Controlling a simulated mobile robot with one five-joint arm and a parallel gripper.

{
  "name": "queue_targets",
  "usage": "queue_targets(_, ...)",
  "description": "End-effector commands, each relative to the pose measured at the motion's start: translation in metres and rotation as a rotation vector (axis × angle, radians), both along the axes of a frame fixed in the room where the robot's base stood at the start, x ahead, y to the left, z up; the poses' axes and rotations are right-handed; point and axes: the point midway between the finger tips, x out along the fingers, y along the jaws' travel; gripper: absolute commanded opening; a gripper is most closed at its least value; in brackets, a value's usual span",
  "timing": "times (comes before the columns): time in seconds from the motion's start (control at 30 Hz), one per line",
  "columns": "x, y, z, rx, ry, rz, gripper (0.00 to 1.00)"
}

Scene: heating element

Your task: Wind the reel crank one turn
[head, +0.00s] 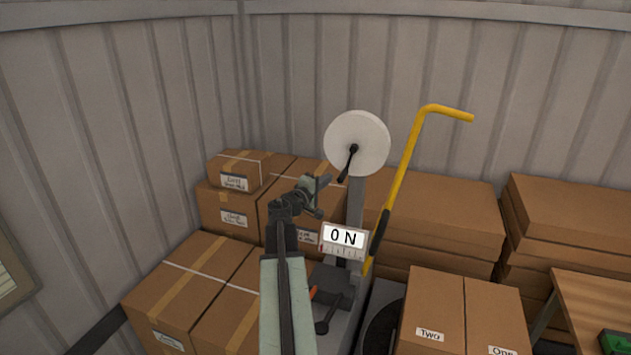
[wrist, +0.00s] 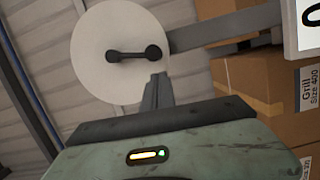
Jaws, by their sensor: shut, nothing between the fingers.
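The white reel disc (head: 357,143) stands on a grey post in the head view. Its black crank (head: 348,163) runs from the hub down and a little left to its handle end. The reel (wrist: 120,50) and crank (wrist: 134,54) also show in the wrist view, where the picture is turned sideways. My gripper (head: 323,183) is left of the post and below the crank handle, apart from it.
A yellow bar (head: 403,170) with a bent top stands right of the reel. Cardboard boxes (head: 190,280) fill the left, back and right front. A wooden table (head: 590,300) is at the right edge.

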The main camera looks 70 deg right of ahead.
Motion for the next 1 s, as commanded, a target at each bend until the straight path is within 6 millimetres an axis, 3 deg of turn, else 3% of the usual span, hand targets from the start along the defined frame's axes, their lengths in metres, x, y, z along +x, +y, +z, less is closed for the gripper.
queue_targets(0.13, -0.011, 0.000, -0.001, 0.000, 0.000, 0.001, 0.00)
queue_targets(0.53, -0.013, 0.000, -0.003, 0.000, 0.014, 0.001, 0.00)
queue_targets(0.77, -0.035, 0.000, -0.014, -0.007, 0.131, 0.000, 0.00)
queue_targets(1.0, -0.035, -0.001, -0.012, -0.007, 0.129, 0.002, 0.00)
